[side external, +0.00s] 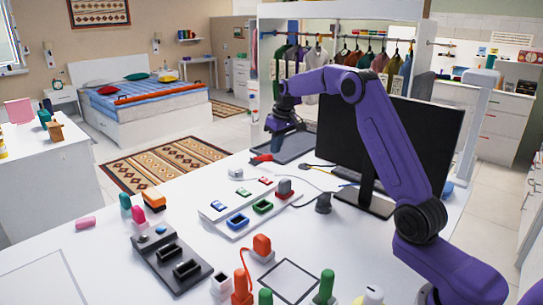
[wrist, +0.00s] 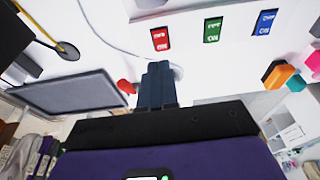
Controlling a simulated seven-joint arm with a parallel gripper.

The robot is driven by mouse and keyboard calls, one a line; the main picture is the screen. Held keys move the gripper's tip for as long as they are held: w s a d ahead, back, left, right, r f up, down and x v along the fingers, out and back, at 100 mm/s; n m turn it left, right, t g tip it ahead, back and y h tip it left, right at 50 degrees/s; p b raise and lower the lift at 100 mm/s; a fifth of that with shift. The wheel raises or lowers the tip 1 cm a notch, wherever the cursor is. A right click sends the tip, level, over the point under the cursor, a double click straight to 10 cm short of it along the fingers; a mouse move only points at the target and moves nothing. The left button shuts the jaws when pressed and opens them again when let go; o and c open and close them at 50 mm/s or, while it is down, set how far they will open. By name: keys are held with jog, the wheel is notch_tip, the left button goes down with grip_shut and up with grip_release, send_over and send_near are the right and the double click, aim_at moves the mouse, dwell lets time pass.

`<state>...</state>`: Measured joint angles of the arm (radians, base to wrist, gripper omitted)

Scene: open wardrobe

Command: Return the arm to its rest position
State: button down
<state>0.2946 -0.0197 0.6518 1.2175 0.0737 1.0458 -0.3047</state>
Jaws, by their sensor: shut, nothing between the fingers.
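My purple arm reaches up from the right and bends over the white table in the side view. My gripper (side external: 279,134) hangs fingers-down above the table's far edge, near a grey tray (side external: 294,147). In the wrist view, my gripper's dark fingers (wrist: 156,68) are together, with nothing held between them. A red object (side external: 262,159) lies on the table near the gripper; it also shows beside the fingers in the wrist view (wrist: 125,87). It is apart from the fingers.
A black monitor (side external: 420,135) stands right of the gripper, close to my arm. A white power strip (side external: 232,205) with coloured switches lies in front, and a black socket block (side external: 170,255) further forward. Several plugs and cables are spread about. Hanging clothes (side external: 372,62) are behind.

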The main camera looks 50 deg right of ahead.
jog(key=shift+s+r, duration=0.4)
jog(key=shift+r, duration=0.3)
jog(key=s+a+r+n+g, duration=0.1)
jog(key=s+a+n, duration=0.2)
jog(key=s+a, duration=0.65)
jog(key=s+a+n, duration=0.3)
jog(key=s+a, duration=0.3)
jog(key=a, duration=0.7)
jog(key=s+f+n, duration=0.2)
jog(key=s+n, duration=0.1)
jog(key=s, duration=1.1)
jog(key=s+f+n+g, duration=0.1)
jog(key=s+f+n, duration=0.1)
jog(key=s, duration=1.3)
jog(key=shift+s+d+n+g, duration=0.2)
jog(key=shift+d+n+g, duration=0.15)
jog(key=shift+n, duration=0.45)
